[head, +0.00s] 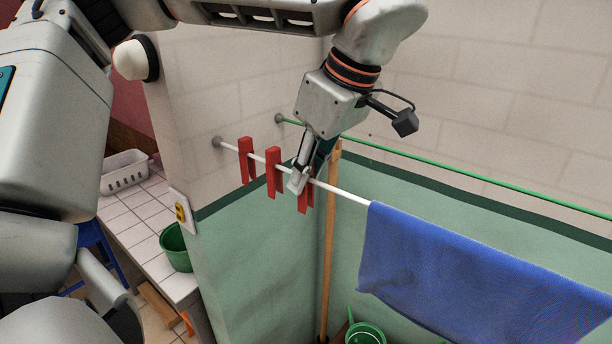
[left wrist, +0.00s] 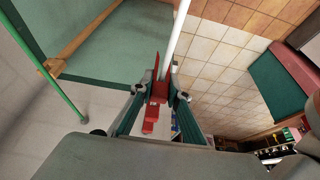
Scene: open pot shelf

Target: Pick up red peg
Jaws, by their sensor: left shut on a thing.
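Three red pegs hang on a white rod (head: 345,193). The left one (head: 246,160) and the middle one (head: 273,172) are free of my gripper. The right one (head: 306,199) is partly hidden behind the fingers of my left gripper (head: 302,178). In the left wrist view, my left gripper (left wrist: 161,93) is shut on this right peg (left wrist: 160,91), with a finger on each side of it. The peg is still at the rod (left wrist: 177,38). The other red pegs (left wrist: 149,122) show just beyond it. My right gripper is not in view.
A blue cloth (head: 470,265) hangs over the rod to the right. A green line (head: 450,166) runs along the wall behind. A wooden pole (head: 328,250) stands in the corner. Green buckets (head: 175,250) and a white basket (head: 124,174) are lower down.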

